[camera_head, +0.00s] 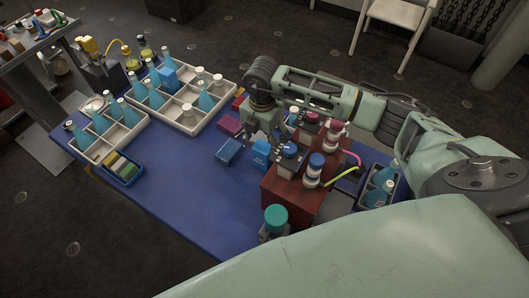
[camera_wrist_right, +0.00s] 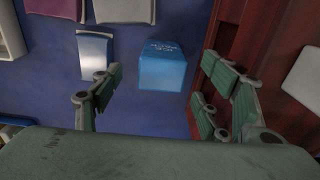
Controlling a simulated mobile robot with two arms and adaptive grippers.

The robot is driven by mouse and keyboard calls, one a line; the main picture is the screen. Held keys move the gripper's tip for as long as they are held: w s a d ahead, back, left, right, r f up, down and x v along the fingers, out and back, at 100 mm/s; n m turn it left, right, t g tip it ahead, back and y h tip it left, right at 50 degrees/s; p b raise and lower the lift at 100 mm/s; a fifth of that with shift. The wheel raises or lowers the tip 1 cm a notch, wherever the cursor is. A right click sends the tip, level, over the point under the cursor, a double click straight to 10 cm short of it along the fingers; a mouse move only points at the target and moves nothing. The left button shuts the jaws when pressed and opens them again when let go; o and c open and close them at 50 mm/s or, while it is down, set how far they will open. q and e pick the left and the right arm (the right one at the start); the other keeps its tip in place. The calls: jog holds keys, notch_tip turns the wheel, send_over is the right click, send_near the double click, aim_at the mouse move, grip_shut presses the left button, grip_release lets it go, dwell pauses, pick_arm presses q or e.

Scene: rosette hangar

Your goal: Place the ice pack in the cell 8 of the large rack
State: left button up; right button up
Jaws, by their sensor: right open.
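A light-blue box with white lettering (camera_wrist_right: 162,65), which looks like the ice pack, lies on the blue table top and also shows in the head view (camera_head: 261,154). My right gripper (camera_head: 264,133) is over the table close to this box. In the right wrist view its spread fingers (camera_wrist_right: 162,88) stand to either side of the box, with nothing held. The large rack (camera_head: 196,124) is cream, divided into cells, and holds several blue bottles, white-capped items and a blue box (camera_head: 168,77). Its cell numbers cannot be read. My left gripper is not in view.
A dark-red box (camera_head: 290,201) with jars on top stands right of the light-blue box. Another blue box (camera_head: 228,151) and a magenta box (camera_head: 229,125) lie to the left. A smaller rack (camera_head: 97,152) holds bottles. The table's front middle is clear.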

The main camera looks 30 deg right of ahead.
aim_at(263, 146)
jog(key=f, duration=0.1)
jog(key=f+p, duration=0.1)
jog(key=f, duration=0.2)
jog(key=shift+s+a+f+p, duration=0.1)
jog(key=shift+s+f+p, duration=0.2)
jog(key=shift+f+p, duration=0.05)
jog(key=shift+f, duration=0.4)
jog(key=c, duration=0.4)
jog(key=shift+w+r, duration=0.1)
jog(key=c, duration=1.2)
